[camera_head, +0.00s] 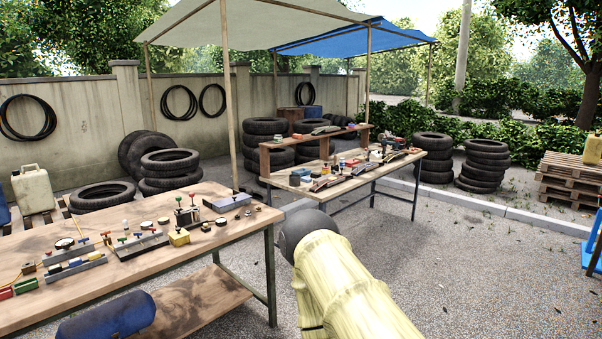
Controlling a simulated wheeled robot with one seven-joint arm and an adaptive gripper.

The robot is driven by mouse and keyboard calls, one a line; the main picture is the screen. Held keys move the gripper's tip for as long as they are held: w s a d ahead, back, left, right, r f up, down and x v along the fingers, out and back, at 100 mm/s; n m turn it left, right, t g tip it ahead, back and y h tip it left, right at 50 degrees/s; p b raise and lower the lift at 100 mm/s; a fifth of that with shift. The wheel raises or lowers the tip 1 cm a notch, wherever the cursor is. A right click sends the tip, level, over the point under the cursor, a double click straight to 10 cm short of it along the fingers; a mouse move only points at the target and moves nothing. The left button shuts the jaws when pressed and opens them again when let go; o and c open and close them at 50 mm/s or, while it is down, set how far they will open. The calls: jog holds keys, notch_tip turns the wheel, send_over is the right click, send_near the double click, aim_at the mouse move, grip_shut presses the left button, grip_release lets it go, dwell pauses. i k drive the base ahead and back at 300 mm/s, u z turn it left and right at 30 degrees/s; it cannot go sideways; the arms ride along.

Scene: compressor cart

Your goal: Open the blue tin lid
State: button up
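A low, flat blue-grey box (227,203), which looks like the blue tin, lies near the back right corner of the near wooden workbench (215,240). A few small items sit on or right beside it. Its lid looks down, but it is too small to be sure. My arm, in a pale yellow sleeve with a dark rounded joint, reaches up from the bottom, to the right of the bench. My gripper does not show in this view.
Valve blocks (140,243) with coloured knobs and a small yellow box (179,237) stand on the bench. A blue tank (105,314) is below. A wooden post (229,95) rises behind the box. A second table (345,184) stands behind.

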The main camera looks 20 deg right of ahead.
aim_at(301, 171)
jog(key=z, duration=0.35)
jog(key=i, duration=0.5)
jog(key=z, duration=1.25)
jog(key=i, duration=3.1)
jog(key=u, duration=0.7)
